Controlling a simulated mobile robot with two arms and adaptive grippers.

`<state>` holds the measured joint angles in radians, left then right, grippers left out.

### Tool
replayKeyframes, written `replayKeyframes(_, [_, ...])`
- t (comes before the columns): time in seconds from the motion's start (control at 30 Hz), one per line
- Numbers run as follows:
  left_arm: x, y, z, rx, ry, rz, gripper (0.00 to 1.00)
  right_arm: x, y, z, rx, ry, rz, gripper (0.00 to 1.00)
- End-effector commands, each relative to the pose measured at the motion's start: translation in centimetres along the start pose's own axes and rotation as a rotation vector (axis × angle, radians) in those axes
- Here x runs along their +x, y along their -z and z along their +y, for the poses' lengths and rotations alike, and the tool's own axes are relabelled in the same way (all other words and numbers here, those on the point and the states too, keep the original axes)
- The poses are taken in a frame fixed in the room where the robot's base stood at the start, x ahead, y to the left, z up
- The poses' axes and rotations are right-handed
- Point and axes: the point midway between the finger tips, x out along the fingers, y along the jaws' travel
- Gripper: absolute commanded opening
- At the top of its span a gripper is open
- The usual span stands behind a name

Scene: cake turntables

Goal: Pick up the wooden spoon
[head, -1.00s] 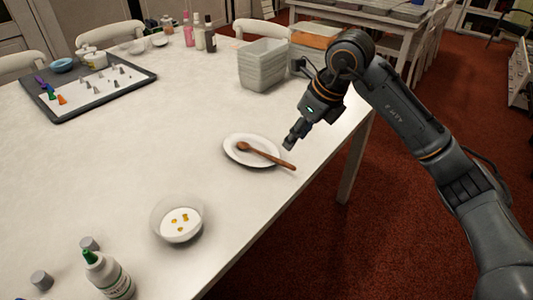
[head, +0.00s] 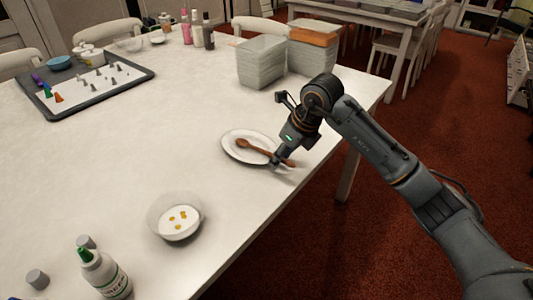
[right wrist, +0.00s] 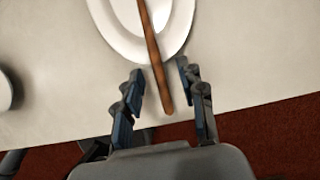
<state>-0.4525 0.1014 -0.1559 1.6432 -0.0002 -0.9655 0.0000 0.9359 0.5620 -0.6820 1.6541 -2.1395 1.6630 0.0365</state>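The wooden spoon (head: 256,149) lies across the small white plate (head: 232,152), with its handle reaching past the plate's right rim. My right gripper (head: 279,163) is at the handle end in the head view. In the right wrist view the gripper (right wrist: 158,88) is open, with one blue-padded finger on each side of the spoon handle (right wrist: 152,55). The handle end lies between the fingers, and a gap shows on both sides. The plate (right wrist: 108,28) shows beyond the fingertips. My left gripper is not in view.
A glass bowl with yellow bits (head: 177,218) and a green-capped bottle (head: 103,273) stand nearer the front. Grey bins (head: 261,62) stand behind the plate. A tray with piping tips (head: 118,90) is at the far left. The table's right edge is close to the gripper.

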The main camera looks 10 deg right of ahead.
Motion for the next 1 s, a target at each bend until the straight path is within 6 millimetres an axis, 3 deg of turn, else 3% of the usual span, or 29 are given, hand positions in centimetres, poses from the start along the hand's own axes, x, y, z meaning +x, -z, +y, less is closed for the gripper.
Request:
replayKeyframes(0.07, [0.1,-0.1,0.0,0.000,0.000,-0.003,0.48,0.0,0.0,0.0,0.000,0.000,0.000,0.38])
replayKeyframes(0.2, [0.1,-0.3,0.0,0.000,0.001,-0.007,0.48,-0.1,0.0,0.0,0.000,0.000,0.000,0.09])
replayKeyframes(0.27, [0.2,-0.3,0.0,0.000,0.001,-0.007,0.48,-0.1,0.0,0.0,0.000,0.000,0.000,0.00])
replayKeyframes(0.77, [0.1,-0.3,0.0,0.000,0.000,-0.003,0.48,-1.0,-0.4,0.0,-0.001,0.001,-0.001,0.00])
replayKeyframes(0.9, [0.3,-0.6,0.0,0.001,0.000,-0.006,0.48,-3.2,-1.4,-0.1,-0.002,0.003,-0.005,0.00])
replayKeyframes(1.0, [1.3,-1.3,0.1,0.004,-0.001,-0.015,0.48,-5.5,-1.3,1.5,-0.007,0.002,-0.004,0.00])
